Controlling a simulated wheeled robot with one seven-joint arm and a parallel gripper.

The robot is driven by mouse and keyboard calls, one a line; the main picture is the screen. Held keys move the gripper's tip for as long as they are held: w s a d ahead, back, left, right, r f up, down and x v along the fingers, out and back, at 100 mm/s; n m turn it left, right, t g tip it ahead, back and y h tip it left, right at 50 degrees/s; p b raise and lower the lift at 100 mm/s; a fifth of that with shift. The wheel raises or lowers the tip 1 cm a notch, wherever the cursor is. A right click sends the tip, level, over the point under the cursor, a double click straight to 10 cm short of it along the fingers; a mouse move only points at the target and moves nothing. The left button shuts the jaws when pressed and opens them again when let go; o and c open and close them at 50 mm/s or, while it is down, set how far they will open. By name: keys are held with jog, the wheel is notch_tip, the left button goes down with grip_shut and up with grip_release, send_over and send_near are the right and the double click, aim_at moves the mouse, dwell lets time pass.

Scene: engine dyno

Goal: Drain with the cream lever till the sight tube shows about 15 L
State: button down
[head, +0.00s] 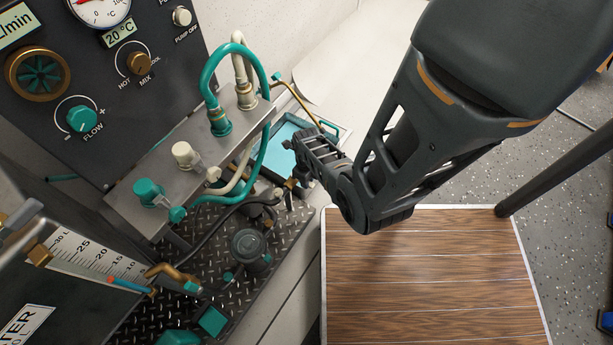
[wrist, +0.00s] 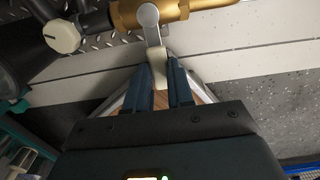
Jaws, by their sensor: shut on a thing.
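In the wrist view the cream lever (wrist: 160,66) hangs from a brass valve (wrist: 170,10) on a grey arm. My gripper (wrist: 166,84) is shut on its cream end, with one dark finger on each side. In the head view my gripper (head: 297,158) reaches left to the brass valve beside the bench edge; the lever is mostly hidden there. The sight tube (head: 131,286) lies along a white scale (head: 95,263) at lower left. Its blue column ends at a red mark near the 15 to 20 numbers; I cannot read it exactly.
A panel with a green flow knob (head: 82,118) and a mix knob (head: 139,63) stands at upper left. Hoses rise from a grey manifold (head: 160,190). A teal-rimmed tray (head: 283,133) lies behind my gripper. A wooden-topped platform (head: 420,280) is clear at front.

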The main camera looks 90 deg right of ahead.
jog(key=shift+a, duration=0.1)
dwell(0.4)
jog(key=c, duration=1)
grip_release()
notch_tip(320, 180, up, 8)
jog(key=p, duration=0.3)
jog(key=shift+f, duration=0.1)
